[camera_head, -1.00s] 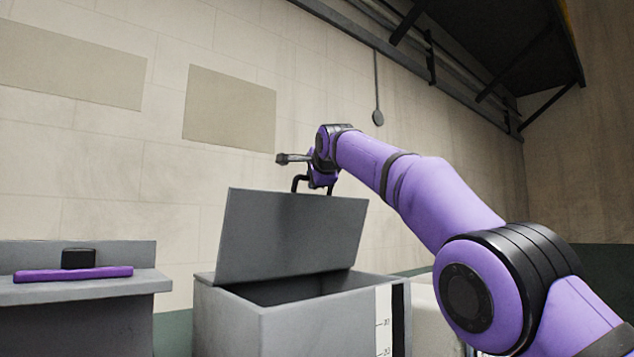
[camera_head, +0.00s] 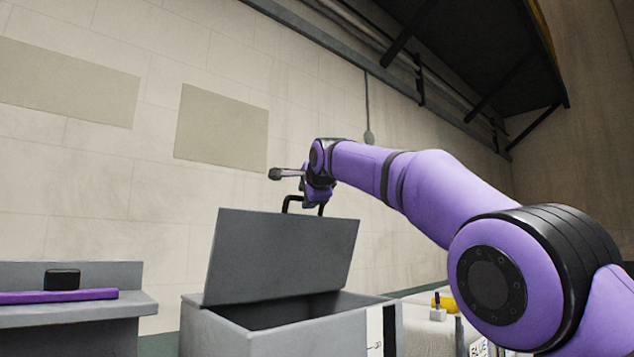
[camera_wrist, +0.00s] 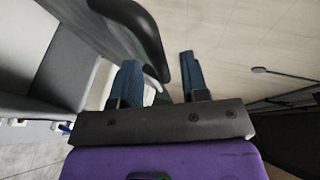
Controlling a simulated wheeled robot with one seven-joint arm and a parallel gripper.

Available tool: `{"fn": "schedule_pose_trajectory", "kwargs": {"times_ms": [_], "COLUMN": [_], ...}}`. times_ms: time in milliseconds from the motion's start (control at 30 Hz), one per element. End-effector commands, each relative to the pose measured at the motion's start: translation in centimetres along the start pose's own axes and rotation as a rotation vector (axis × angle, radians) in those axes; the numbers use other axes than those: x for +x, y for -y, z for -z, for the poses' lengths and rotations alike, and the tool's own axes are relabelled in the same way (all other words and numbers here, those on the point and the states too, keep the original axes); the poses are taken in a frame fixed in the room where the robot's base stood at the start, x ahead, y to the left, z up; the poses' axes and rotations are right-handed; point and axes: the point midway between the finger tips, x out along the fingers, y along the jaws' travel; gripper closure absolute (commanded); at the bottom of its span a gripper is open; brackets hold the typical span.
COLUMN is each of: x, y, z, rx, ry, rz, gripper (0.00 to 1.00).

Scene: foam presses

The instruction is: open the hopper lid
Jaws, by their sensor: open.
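The grey hopper lid (camera_head: 283,254) stands tilted up from the grey hopper (camera_head: 240,331) in the head view, and the dark inside of the hopper shows below it. A black bar handle (camera_head: 292,200) rises from the lid's upper edge. My gripper (camera_head: 312,205) is at this handle, and the head view shows its fingers only small and partly hidden. In the wrist view my gripper (camera_wrist: 160,80) has its two blue fingers apart. The black handle (camera_wrist: 145,35) passes close to the left finger, reaching toward the gap; I cannot tell whether it touches.
A grey bench (camera_head: 75,315) at left holds a purple bar (camera_head: 60,296) and a black block (camera_head: 62,279). A pale box (camera_head: 425,320) with a small yellow item (camera_head: 446,303) is right of the hopper.

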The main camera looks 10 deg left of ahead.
Motion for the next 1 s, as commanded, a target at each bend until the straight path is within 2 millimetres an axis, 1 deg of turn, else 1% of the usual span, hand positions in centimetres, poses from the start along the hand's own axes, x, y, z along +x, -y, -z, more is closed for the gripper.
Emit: {"fn": "schedule_pose_trajectory", "kwargs": {"times_ms": [33,400,533,700,1000], "x": [-0.7,-5.5,-7.0,-8.0,-8.2], "y": [0.1,0.1,0.0,0.0,0.0], "z": [0.0,0.0,0.1,0.1,0.1], "rx": [0.0,0.0,0.0,0.0,-0.001], "ry": [0.001,0.0,-0.001,-0.001,-0.002], "rz": [0.0,0.001,0.0,0.001,0.0], "gripper": [0.59,0.59,0.59,0.59,0.59]}}
